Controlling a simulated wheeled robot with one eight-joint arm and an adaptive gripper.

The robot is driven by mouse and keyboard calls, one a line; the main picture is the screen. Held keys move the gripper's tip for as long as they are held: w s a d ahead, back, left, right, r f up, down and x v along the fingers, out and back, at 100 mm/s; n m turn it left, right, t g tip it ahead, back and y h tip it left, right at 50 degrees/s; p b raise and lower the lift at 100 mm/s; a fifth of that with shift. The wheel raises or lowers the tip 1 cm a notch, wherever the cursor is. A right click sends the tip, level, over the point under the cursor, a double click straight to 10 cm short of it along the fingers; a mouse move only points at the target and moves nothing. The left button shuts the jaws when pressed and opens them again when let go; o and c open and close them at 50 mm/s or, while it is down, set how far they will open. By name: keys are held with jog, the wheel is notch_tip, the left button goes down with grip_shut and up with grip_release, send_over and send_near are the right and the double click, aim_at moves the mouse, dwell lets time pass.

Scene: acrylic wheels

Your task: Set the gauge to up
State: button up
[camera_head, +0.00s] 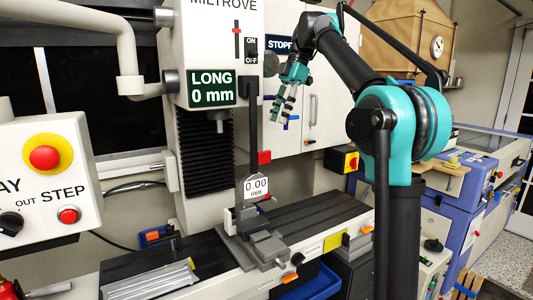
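A gauge with a round white face reading "0.00 mm" (255,187) sits low on a dark upright post (254,120) that stands on the machine's bed. My gripper (280,116), teal and grey, hangs fingers down to the right of the post and above the gauge face. No object shows between its fingers, and it looks apart from the gauge. The fingers are too small and overlapping to tell whether they are open or shut.
The milling machine's column carries a "LONG 0 mm" display (212,88), a red slider (237,40) and an ON/OFF switch (251,50). A control box with a red button (44,157) is at left. Metal bars (150,282) lie on the bed. A blue bin (312,285) is below.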

aim_at(267, 151)
jog(key=x, duration=1.2)
jog(key=shift+f, duration=0.3)
grip_shut()
